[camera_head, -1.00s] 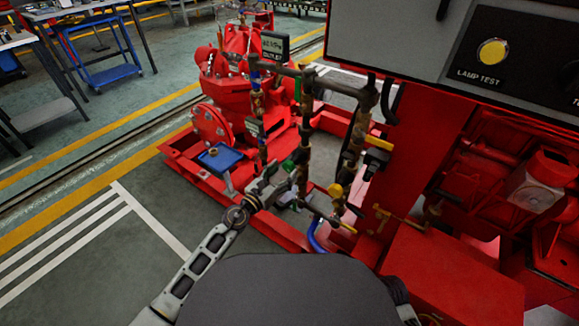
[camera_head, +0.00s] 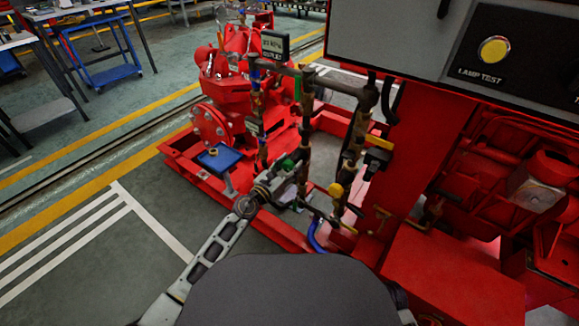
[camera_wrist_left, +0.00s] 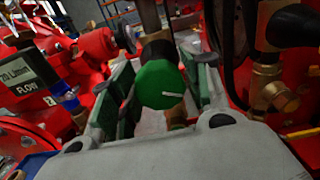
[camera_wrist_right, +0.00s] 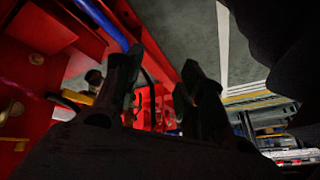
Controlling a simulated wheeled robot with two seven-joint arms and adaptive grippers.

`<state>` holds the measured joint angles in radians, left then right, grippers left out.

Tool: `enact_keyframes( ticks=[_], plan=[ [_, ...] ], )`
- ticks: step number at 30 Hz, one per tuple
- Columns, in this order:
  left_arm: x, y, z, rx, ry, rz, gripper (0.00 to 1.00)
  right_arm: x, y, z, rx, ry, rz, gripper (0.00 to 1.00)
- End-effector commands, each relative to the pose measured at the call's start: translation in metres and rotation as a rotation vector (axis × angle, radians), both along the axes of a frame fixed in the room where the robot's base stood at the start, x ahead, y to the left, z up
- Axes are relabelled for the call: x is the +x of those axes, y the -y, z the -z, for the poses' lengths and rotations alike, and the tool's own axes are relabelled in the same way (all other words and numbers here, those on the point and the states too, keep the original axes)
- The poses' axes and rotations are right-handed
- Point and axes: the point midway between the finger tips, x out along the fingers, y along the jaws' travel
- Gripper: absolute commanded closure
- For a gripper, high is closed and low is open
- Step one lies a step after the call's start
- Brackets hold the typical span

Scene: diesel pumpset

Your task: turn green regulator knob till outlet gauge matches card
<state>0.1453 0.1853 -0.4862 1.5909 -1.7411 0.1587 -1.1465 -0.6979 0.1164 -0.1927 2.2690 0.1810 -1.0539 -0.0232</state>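The green regulator knob (camera_wrist_left: 160,85), a round cap with a white line, faces the camera in the left wrist view. It shows small in the head view (camera_head: 288,165). My left gripper (camera_wrist_left: 165,88) has its two green-padded fingers on either side of the knob, with gaps visible, so it looks open around it. The gripper shows in the head view (camera_head: 284,178) low on the pipework. The dark outlet gauge display (camera_head: 272,45) stands atop the pipes; its figures are too small to read surely. I cannot make out the card. My right gripper (camera_wrist_right: 160,95) is open and empty.
A flow display (camera_wrist_left: 25,80) stands left of the knob. Brass pipes and a yellow-handled valve (camera_head: 335,190) are close right of my left gripper. The red pump (camera_head: 235,95) is behind. A grey panel with a yellow lamp (camera_head: 493,50) overhangs at right.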

Motion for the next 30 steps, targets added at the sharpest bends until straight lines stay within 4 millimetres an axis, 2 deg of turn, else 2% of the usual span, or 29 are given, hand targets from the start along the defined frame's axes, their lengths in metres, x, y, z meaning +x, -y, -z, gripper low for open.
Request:
enact_keyframes(
  ticks=[1,6,20,30],
  plan=[
    [0.000,0.000,0.000,0.000,0.000,0.000,0.64,0.001,0.000,-0.001,0.000,0.003,0.000,0.60],
    [0.000,0.000,0.000,0.000,0.000,0.000,0.85,0.006,0.000,-0.004,0.001,0.012,0.000,0.60],
    [0.000,0.000,0.000,-0.062,-0.046,-0.001,0.85,0.002,0.002,-0.008,-0.010,-0.008,-0.004,0.60],
    [0.000,-0.001,-0.001,-0.247,-0.182,0.000,0.85,-0.003,0.007,-0.027,-0.044,-0.041,-0.016,0.60]
  ],
)
